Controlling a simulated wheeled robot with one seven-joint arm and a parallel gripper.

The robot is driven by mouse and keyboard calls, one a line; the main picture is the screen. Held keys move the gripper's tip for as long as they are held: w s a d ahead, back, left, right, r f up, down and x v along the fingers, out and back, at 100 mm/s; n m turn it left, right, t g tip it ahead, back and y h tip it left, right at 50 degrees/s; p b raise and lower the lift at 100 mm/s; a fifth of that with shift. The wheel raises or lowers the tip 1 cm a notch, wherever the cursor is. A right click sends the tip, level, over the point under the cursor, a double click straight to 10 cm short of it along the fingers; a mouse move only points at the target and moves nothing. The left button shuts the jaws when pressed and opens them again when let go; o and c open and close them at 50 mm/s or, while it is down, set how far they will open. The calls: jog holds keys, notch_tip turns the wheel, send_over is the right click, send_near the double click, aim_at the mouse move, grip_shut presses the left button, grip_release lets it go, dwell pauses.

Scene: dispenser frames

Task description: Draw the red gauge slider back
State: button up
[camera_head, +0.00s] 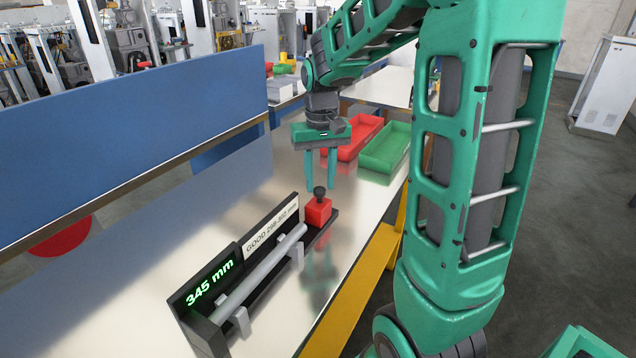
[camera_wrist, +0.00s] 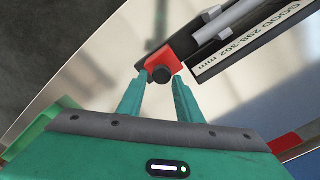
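The red gauge slider (camera_head: 318,211) is a red block with a dark knob on top, at the far end of the black gauge (camera_head: 196,327). A grey rod (camera_head: 258,272) lies in the gauge, and the green display reads 345 mm. My gripper (camera_head: 320,173) is open and empty, fingers pointing down, above and just beyond the slider in the head view. In the wrist view the slider (camera_wrist: 157,62) and its knob show between and beyond the fingertips of my gripper (camera_wrist: 160,82). I see no clear contact.
A red tray (camera_head: 352,150) and a green tray (camera_head: 386,150) stand on the metal table behind my gripper. A blue panel (camera_head: 130,133) runs along the table's left side. The table's middle left is bare.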

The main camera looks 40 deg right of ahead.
notch_tip(320, 180, up, 10)
jog(key=shift+f, duration=0.15)
dwell(0.7)
jog(key=s+f+m, duration=0.1)
jog(key=s+f, duration=0.4)
jog(key=s, duration=0.7)
jog(key=s+f+m, duration=0.1)
jog(key=s+f, duration=0.3)
jog(key=s, duration=0.9)
jog(key=shift+d+f, duration=0.25)
jog(key=shift+f, duration=0.15)
jog(key=shift+w+f, duration=0.25)
jog(key=shift+w, duration=0.4)
